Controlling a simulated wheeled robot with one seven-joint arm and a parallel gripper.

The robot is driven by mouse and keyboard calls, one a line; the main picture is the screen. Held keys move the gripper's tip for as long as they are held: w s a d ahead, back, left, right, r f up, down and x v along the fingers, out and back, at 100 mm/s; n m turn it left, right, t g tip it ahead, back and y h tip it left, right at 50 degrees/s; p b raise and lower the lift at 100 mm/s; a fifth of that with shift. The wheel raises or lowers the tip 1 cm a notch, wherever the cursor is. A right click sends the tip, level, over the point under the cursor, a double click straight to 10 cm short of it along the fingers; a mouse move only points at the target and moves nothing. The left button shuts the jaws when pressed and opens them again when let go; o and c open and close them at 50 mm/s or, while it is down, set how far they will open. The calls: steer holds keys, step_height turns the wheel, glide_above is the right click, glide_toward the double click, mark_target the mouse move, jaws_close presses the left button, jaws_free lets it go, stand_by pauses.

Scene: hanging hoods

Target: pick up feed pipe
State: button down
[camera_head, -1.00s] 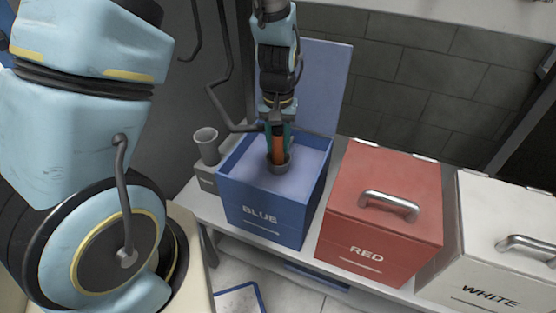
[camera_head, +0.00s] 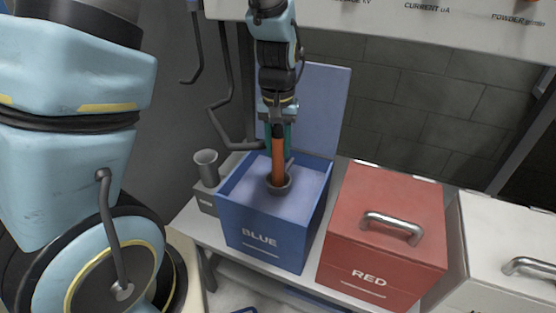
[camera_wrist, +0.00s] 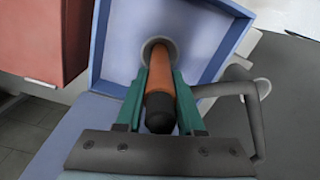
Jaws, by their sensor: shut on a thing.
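The feed pipe (camera_head: 279,156) is an orange tube with a black top end, upright over the open blue box (camera_head: 262,222). Its lower end is in or at a dark round collar (camera_head: 278,186) inside the box; I cannot tell how deep it sits. My gripper (camera_head: 279,141) has teal fingers, shut on the upper part of the pipe from above. In the wrist view, the pipe (camera_wrist: 160,68) runs between the two fingers (camera_wrist: 160,100) toward the round collar (camera_wrist: 158,46).
A red box (camera_head: 383,226) with a closed lid and handle stands right of the blue box, and a white box (camera_head: 506,250) further right. A grey cup (camera_head: 206,167) stands left. A bent grey tube (camera_head: 226,118) hangs beside the arm. The blue lid stands open behind.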

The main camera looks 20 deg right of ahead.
step_height(320, 180, up, 12)
steer(key=shift+b, duration=0.55)
step_height(320, 180, up, 3)
steer(key=shift+f+p, duration=0.15)
steer(key=shift+p, duration=0.8)
